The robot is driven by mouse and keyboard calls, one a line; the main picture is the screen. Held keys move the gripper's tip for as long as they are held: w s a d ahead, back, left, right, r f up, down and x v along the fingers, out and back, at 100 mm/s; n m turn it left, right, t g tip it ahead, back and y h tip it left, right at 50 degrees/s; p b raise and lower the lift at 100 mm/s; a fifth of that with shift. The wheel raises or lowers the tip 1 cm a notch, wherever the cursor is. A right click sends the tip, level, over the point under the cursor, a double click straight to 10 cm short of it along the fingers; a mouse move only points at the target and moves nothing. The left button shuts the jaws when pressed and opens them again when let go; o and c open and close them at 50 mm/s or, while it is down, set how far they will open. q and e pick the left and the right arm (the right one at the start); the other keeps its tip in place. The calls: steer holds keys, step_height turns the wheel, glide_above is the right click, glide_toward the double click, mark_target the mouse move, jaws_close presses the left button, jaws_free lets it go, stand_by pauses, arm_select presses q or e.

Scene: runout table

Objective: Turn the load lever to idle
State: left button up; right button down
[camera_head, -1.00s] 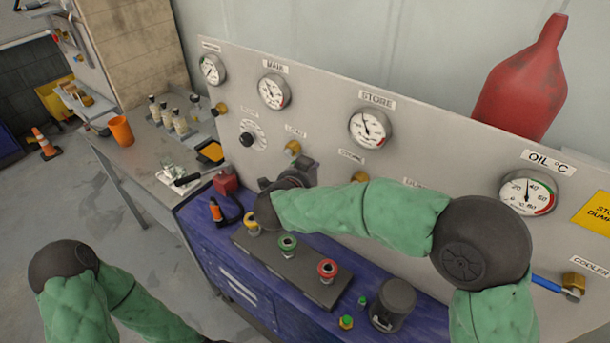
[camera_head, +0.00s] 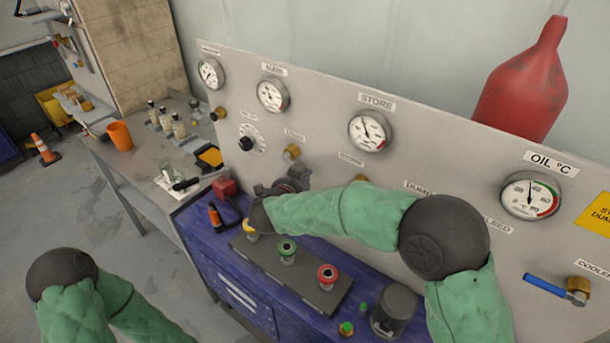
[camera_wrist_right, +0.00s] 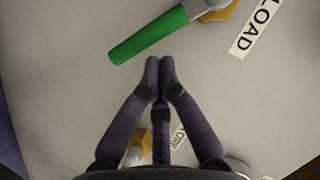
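The load lever's green handle (camera_wrist_right: 150,35) shows in the right wrist view, running from its brass fitting (camera_wrist_right: 217,10) down to the left. The LOAD label (camera_wrist_right: 257,25) is beside the fitting. In the head view the brass load fitting (camera_head: 292,151) shows on the grey panel, while the green handle is hidden there. My right gripper (camera_wrist_right: 160,62) has its fingertips together, with nothing visible between them. The tips are close beside the green handle; I cannot tell if they touch it. In the head view the right gripper (camera_head: 292,180) is partly hidden by its wrist. My left gripper is out of view.
Gauges line the panel (camera_head: 330,120). Below the right arm is a button box (camera_head: 262,262) with green (camera_head: 287,250) and red (camera_head: 327,274) buttons. A blue-handled lever (camera_head: 543,284) is at the right. A red funnel-shaped vessel (camera_head: 522,85) stands behind the panel.

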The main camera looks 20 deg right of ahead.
steer(key=shift+f+b, duration=0.3)
steer(key=shift+b, duration=0.25)
steer(key=shift+m, duration=0.3)
steer(key=w+a+f+m+t+b, duration=0.2)
steer(key=w+f+m+t+b, duration=0.1)
steer(key=b, duration=1.4)
step_height(320, 180, down, 2)
steer(key=m+t, duration=0.1)
steer(key=m, duration=0.2)
steer(key=shift+a+f+m, duration=0.2)
steer(key=shift+a+m, duration=0.05)
steer(key=shift+m, duration=0.05)
steer(key=shift+w+a, duration=0.1)
steer(key=shift+w, duration=0.1)
steer(key=shift+f, duration=0.1)
